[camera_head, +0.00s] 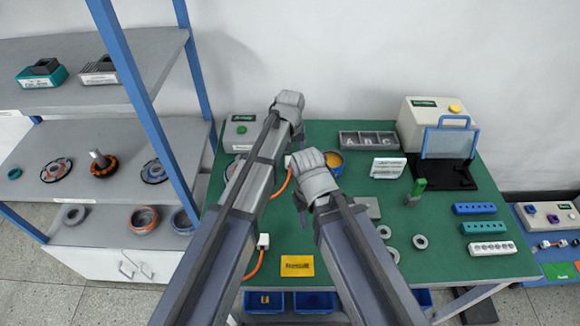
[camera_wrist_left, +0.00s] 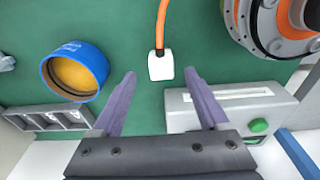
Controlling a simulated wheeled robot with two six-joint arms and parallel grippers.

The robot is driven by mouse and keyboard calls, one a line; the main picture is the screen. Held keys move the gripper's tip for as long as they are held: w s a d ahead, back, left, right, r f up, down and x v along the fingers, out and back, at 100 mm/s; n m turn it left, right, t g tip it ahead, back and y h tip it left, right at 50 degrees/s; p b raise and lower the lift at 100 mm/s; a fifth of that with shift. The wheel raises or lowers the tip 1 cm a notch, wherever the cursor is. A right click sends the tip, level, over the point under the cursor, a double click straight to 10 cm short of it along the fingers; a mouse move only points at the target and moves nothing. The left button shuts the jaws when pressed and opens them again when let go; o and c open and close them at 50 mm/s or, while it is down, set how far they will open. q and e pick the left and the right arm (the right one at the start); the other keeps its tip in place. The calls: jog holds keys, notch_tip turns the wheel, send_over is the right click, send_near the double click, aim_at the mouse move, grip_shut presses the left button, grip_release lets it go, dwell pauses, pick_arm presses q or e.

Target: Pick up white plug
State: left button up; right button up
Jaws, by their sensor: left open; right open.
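The white plug (camera_wrist_left: 160,66) lies on the green table mat in the left wrist view, with an orange cable running from it to the top edge. My left gripper (camera_wrist_left: 160,76) is open, with one finger on either side of the plug's near end in the picture; I cannot tell its height above it. In the head view a white plug end (camera_head: 288,161) shows partly between my arms, and another white end (camera_head: 263,241) of orange cable lies lower down. My right gripper (camera_head: 303,206) is open and empty over the mat; its fingers are partly hidden.
A blue round container (camera_wrist_left: 75,73) with a yellow inside, a grey box with a green button (camera_wrist_left: 258,126) and a motor (camera_wrist_left: 275,25) surround the plug. A lettered tray (camera_head: 368,140), a press (camera_head: 440,125), rings and coloured blocks stand farther right. A shelf (camera_head: 90,165) stands left.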

aim_at(290, 159)
pick_arm(q)
jog(key=f+b, duration=0.2)
jog(key=f, duration=0.1)
jog(key=f+b, duration=0.1)
jog(key=shift+w+a+f, duration=0.1)
jog(key=shift+w+f, duration=0.05)
jog(key=shift+w, duration=0.1)
pick_arm(e)
notch_tip(290, 159, down, 4)
jog(key=shift+f, duration=0.15)
pick_arm(q)
grip_shut()
